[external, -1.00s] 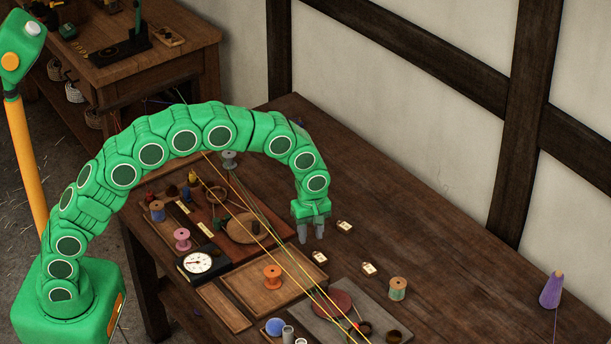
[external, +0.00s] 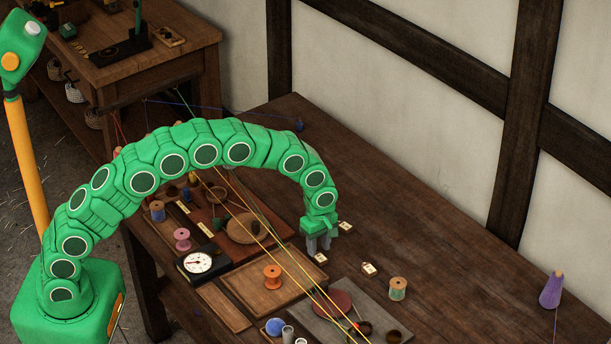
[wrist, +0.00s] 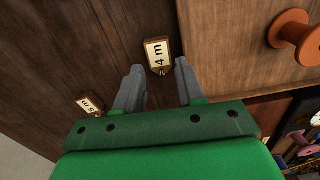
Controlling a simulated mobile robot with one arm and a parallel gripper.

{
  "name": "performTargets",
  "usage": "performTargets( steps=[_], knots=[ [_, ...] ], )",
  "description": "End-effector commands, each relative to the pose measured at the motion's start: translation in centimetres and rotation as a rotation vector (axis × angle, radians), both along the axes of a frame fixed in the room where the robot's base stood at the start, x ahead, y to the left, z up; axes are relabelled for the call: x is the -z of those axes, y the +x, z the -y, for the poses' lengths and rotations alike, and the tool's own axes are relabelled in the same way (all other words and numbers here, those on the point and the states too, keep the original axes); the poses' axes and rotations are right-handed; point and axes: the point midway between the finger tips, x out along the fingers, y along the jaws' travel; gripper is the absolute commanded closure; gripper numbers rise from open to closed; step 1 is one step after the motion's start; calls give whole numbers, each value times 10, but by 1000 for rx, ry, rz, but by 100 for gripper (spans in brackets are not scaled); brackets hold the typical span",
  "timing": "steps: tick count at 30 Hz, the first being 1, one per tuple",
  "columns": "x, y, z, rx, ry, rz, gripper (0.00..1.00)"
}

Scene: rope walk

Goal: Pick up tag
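Several small cream tags with dark edges lie on the bench. The tag marked 4 m (wrist: 158,54) lies just ahead of and between my fingertips in the wrist view; it also shows in the external view (external: 320,258), right by the fingers. The tag marked 5 m (wrist: 90,104) lies left of my fingers and also shows in the external view (external: 346,226). A third tag (external: 369,269) lies farther right, its marking unreadable. My gripper (external: 319,246) is open and empty (wrist: 159,68), pointing down above the bench. Its exact height over the tag is unclear.
The wooden bench (external: 430,250) is mostly clear on the right. An orange spool (external: 272,277) stands on a wooden tray left of my gripper. Yellow strands (external: 290,270) run across the bench close by. A green-wound spool (external: 398,289) stands to the right.

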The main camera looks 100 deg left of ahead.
Motion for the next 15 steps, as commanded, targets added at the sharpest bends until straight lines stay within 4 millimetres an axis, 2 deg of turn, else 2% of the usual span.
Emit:
performTargets(
  steps=[3, 6, 14, 15],
  knots=[
    [17, -1, 0, 0, -2, -4, 62],
    [27, -1, -1, 0, -1, -1, 62],
    [29, 0, -1, 0, 0, 0, 62],
    [29, 0, -1, 0, 0, 0, 68]
  ],
)
